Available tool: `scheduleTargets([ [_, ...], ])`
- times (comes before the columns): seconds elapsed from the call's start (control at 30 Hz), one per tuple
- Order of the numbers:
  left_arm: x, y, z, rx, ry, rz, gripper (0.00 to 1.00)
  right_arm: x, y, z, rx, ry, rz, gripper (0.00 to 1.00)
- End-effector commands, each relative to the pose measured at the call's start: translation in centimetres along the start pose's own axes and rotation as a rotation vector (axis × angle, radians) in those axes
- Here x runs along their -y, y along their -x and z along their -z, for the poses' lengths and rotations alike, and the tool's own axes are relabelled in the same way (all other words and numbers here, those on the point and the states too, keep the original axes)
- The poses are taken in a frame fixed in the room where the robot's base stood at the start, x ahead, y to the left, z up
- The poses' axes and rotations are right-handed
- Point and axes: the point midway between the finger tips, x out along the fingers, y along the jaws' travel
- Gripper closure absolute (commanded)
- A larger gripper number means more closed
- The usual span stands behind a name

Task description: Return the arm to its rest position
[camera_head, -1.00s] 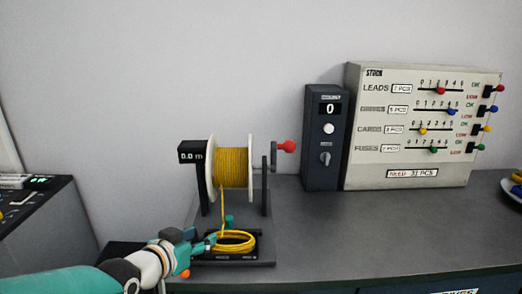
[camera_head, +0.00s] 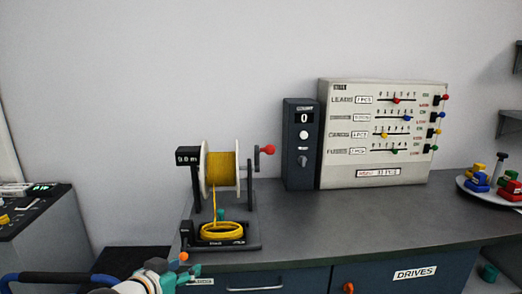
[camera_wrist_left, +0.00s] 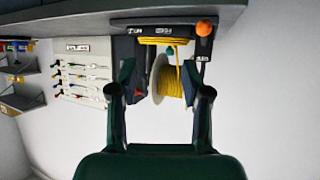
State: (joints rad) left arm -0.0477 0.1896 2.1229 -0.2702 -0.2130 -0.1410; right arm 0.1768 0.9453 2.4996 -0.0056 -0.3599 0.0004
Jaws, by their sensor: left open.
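My left gripper (camera_head: 176,274) is at the bottom of the head view, in front of the bench edge and below the cable spool stand. In the left wrist view, which looks upside down, its two dark fingers (camera_wrist_left: 160,78) are apart with nothing held between them. The spool of yellow cable (camera_head: 223,169) stands on the bench, with a loose yellow coil (camera_head: 222,231) on the stand's base below it. The spool also shows beyond the fingers in the left wrist view (camera_wrist_left: 170,82). My right gripper is in neither view.
The grey bench top (camera_head: 330,215) is clear right of the spool. A dark counter box (camera_head: 299,145) and a stock panel (camera_head: 355,168) stand at the back. A plate (camera_head: 466,186) of coloured parts is at right. A control console (camera_head: 45,235) is at left.

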Motion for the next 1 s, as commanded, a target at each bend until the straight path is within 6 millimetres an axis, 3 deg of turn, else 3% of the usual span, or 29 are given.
scheduleTargets([
  [0.17,-0.1,-1.9,-4.5,0.105,0.028,-0.013,0.52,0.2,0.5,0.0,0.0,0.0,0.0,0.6],
  [0.37,-0.9,-3.6,-11.4,0.254,0.079,-0.038,0.52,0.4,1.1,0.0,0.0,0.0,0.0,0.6],
  [0.47,-1.8,-4.1,-16.1,0.353,0.124,-0.054,0.52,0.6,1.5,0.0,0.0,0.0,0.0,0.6],
  [0.57,-3.4,-3.8,-22.4,0.49,0.193,-0.075,0.52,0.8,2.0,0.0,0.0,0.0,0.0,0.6],
  [0.7,-6.7,-1.2,-32.1,0.709,0.324,-0.098,0.52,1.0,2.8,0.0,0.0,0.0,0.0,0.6],
  [0.8,-9.1,1.4,-37.2,0.841,0.411,-0.103,0.52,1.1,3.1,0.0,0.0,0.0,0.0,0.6],
  [0.9,-11.1,4.0,-40.6,0.94,0.481,-0.096,0.52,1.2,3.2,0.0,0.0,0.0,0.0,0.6],
  [1.0,-12.3,5.8,-42.4,0.998,0.531,-0.081,0.52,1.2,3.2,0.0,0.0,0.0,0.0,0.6],
])
